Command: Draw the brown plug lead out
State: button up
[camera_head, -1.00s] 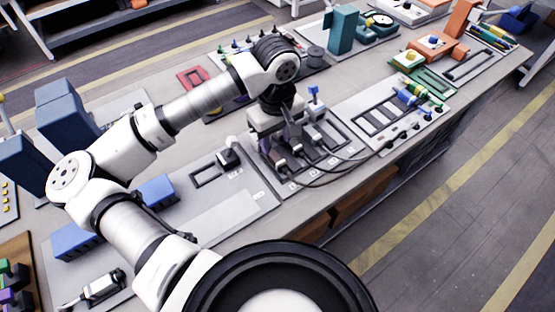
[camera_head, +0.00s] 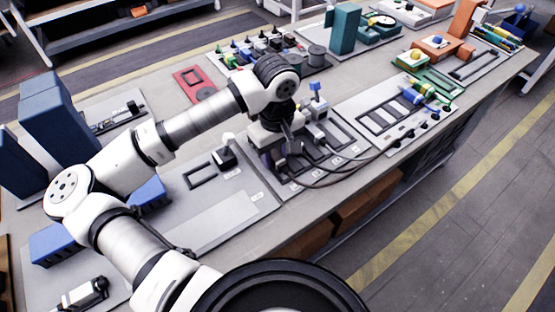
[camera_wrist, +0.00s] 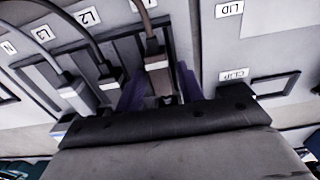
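The brown plug lead (camera_wrist: 157,66) stands in the slotted socket panel (camera_wrist: 215,108) in the wrist view, its cable running up past the L1 label. My gripper (camera_wrist: 160,88) has purple fingers either side of the brown plug. A gap shows beside the right finger; whether the left finger touches is unclear. The plug's lower end is hidden behind my gripper body. In the head view my gripper (camera_head: 279,160) is down over the socket panel (camera_head: 262,187), and the brown plug cannot be picked out.
A blue-topped part (camera_head: 316,92) stands behind my gripper in the head view. Cables droop across the panel towards the table's front edge.

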grip_shut()
jog(key=shift+s+d+b, duration=0.2)
jog(key=shift+s+b, duration=0.05)
jog(key=shift+b, duration=0.1)
jog(key=shift+s+d, duration=0.15)
jog(key=shift+s, duration=0.1)
dwell(0.3)
jog(key=shift+o, duration=1.1)
grip_release()
